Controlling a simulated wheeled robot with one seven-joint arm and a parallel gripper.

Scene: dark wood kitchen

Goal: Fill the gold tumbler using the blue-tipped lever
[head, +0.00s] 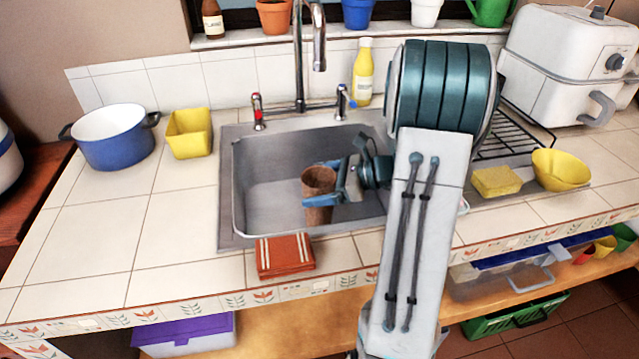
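A brown-gold tumbler (319,181) is upright over the sink (228,195), its open rim facing up. My gripper (325,183) reaches in from the right with one blue finger behind the tumbler and one in front, shut on it. The tall chrome tap (299,60) stands behind the sink, its spout (319,60) above and behind the tumbler; no water shows. The blue-tipped lever (342,99) is right of the tap, the red-tipped lever (257,108) left. The inside of the tumbler is too dark to read.
A blue pot (112,140) and yellow container (189,135) stand left of the sink. A yellow bottle (363,75) stands behind the blue-tipped lever. A folded red cloth (285,256) lies at the front. A sponge (496,181) and yellow bowl (560,169) lie right. My arm covers the sink's right side.

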